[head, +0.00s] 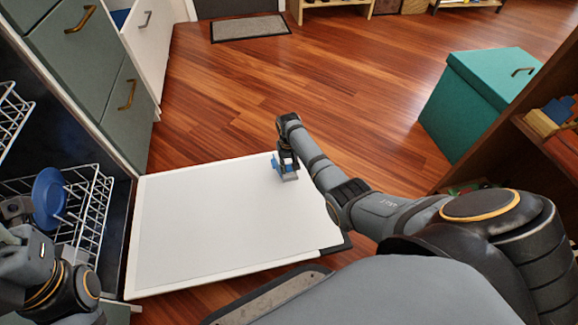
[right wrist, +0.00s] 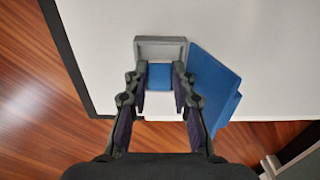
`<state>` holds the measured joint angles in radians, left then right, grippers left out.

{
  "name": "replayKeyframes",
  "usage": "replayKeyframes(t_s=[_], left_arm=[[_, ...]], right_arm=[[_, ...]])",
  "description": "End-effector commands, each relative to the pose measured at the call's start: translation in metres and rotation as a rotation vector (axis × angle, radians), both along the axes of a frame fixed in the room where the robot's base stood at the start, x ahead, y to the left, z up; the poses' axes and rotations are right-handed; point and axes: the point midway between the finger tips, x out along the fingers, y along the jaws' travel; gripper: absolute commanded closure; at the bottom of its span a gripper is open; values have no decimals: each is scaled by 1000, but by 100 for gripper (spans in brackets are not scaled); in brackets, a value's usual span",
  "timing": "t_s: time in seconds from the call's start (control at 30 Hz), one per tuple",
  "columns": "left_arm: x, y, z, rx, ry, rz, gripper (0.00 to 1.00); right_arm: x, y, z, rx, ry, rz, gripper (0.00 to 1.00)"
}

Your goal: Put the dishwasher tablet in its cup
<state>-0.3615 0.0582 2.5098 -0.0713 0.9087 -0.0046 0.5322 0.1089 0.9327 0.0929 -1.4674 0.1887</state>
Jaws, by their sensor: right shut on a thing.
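My right gripper (head: 287,163) is over the far right part of the open white dishwasher door (head: 215,220). In the right wrist view, its two fingers (right wrist: 158,76) are shut on a small blue block, the dishwasher tablet (right wrist: 159,77). The cup (right wrist: 160,42) is a grey square-rimmed recess just beyond the fingertips. The tablet overlaps the cup's near side in the picture; its height over the cup is hard to tell. A blue flap (right wrist: 213,82) stands open beside the cup on the right. In the head view, the gripper hides the tablet.
A white wire rack (head: 98,205) with a blue plate (head: 49,198) stands in the dishwasher at left. Grey-green drawers (head: 85,50) rise behind it. A teal box (head: 478,100) and a wooden shelf stand at right. The wooden floor beyond the door is clear.

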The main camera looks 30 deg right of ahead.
Motion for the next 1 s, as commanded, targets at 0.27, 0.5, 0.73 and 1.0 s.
replayKeyframes(t_s=[0.27,0.5,0.73,1.0], left_arm=[[-1,1,1,-4,-2,1,60],[-1,0,1,-3,-3,1,60],[-1,-1,1,4,-4,-2,60],[-1,-1,1,4,-5,-2,60]], right_arm=[[0,0,0,0,0,0,91],[0,0,0,0,1,0,57],[0,1,0,2,0,1,49],[1,1,11,2,-3,0,49]])
